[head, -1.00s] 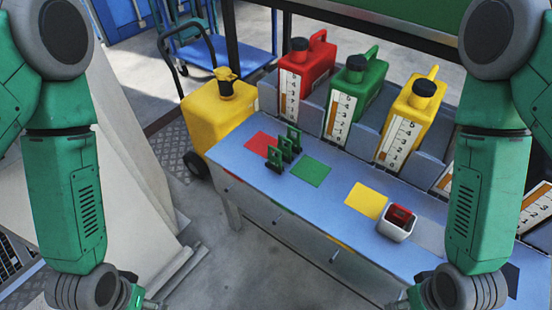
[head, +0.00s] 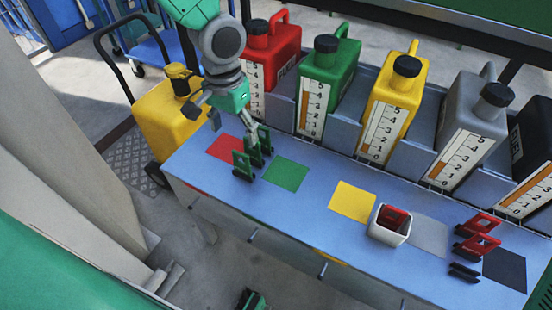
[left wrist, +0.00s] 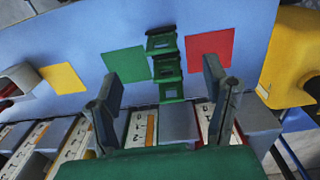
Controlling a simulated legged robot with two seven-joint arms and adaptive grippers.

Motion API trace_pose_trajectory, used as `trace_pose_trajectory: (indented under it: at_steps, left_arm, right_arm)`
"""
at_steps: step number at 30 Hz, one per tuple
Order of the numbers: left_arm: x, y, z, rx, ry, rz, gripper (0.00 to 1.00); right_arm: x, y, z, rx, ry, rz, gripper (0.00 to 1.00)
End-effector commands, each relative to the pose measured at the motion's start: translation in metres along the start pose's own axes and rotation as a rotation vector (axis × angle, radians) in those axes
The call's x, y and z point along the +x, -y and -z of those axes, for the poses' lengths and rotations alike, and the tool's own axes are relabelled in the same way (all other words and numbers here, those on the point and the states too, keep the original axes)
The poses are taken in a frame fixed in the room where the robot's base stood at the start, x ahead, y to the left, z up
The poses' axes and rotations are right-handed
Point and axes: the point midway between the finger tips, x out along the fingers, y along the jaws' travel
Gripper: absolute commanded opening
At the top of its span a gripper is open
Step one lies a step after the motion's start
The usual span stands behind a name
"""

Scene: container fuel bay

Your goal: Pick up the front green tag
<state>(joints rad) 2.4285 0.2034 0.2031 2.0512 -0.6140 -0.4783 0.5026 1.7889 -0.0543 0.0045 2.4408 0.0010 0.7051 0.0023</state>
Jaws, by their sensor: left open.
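Three upright green tags stand in a row at the left part of the blue bench, between a red patch and a green patch. The front green tag (head: 242,166) is closest to the bench's front edge; it shows at the top of the row in the left wrist view (left wrist: 160,41). The other two green tags (left wrist: 166,78) stand behind it. My left gripper (head: 233,122) is open and empty, above the rear end of the row. In the left wrist view its fingers (left wrist: 161,74) stand apart on either side of the row. My right gripper is not in view.
Red, green, yellow, grey and black fuel cans line the back of the bench (head: 300,228). A white bin (head: 389,228) holding something red sits right of a yellow patch (head: 353,201). Red tags (head: 478,238) stand at the right. A yellow wheeled tank (head: 172,118) adjoins the left end.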

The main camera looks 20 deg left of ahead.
Motion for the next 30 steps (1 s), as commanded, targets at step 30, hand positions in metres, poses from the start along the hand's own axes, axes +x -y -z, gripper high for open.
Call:
trace_pose_trajectory:
  at_steps: [30]
  left_arm:
    - [0.125, 0.007, 0.002, -0.001, 0.0, 0.017, 0.69]
  right_arm:
    - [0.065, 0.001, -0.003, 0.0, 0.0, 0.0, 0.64]
